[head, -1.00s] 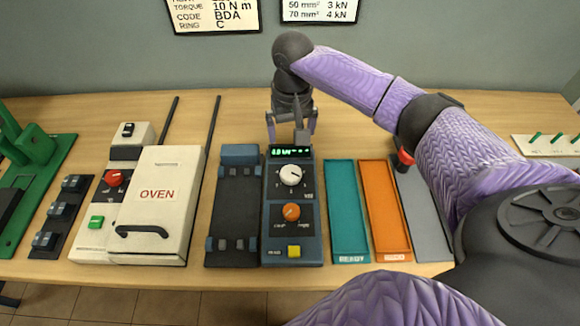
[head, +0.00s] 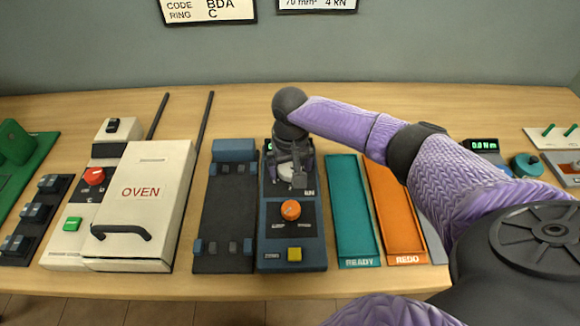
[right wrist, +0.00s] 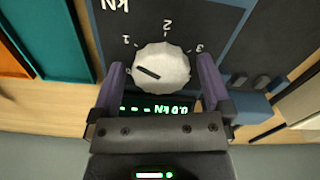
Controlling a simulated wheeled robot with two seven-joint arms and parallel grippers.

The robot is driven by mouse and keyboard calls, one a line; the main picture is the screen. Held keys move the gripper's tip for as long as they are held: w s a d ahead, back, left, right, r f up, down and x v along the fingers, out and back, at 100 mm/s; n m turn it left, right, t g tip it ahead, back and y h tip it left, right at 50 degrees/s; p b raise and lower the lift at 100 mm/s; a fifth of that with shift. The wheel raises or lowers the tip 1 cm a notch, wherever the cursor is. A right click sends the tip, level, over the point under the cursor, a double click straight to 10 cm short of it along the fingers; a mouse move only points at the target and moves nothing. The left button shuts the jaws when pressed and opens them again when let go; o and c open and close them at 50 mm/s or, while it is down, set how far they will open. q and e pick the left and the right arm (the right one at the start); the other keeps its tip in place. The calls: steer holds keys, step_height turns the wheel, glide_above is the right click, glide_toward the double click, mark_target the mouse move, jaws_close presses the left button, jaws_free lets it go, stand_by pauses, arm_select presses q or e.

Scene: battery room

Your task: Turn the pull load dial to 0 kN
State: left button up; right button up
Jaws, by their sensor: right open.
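The white pull load dial (right wrist: 161,68) is on the blue unit (head: 316,250). In the right wrist view its dark pointer mark points left, just below the 1; 2 and 3 are further round. My right gripper (right wrist: 163,70) is open with a finger on each side of the dial; I cannot tell whether they touch it. In the head view the right gripper (head: 291,175) comes down over the dial (head: 287,172) and partly hides it. My left gripper is out of view.
A dark rig (head: 226,220) and an oven (head: 142,200) stand to the left. Teal (head: 351,215) and orange (head: 398,220) trays lie to the right.

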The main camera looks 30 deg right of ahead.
steer(key=c, duration=1.2)
steer(key=shift+o, duration=0.2)
steer(key=shift+r+n+p, duration=0.25)
steer(key=shift+n+p, duration=0.7)
steer(key=shift+n, duration=0.15)
steer(key=n+p, duration=0.1)
steer(key=n, duration=0.1)
steer(key=shift+n, duration=0.3)
steer(key=n+p, duration=0.1)
steer(key=n, duration=0.3)
steer(key=shift+d+f, duration=0.1)
steer(key=shift+d, duration=0.05)
steer(key=shift+w+n, duration=0.1)
steer(key=shift+n, duration=0.7)
steer(key=shift+n+p, duration=0.3)
steer(key=shift+n, duration=0.5)
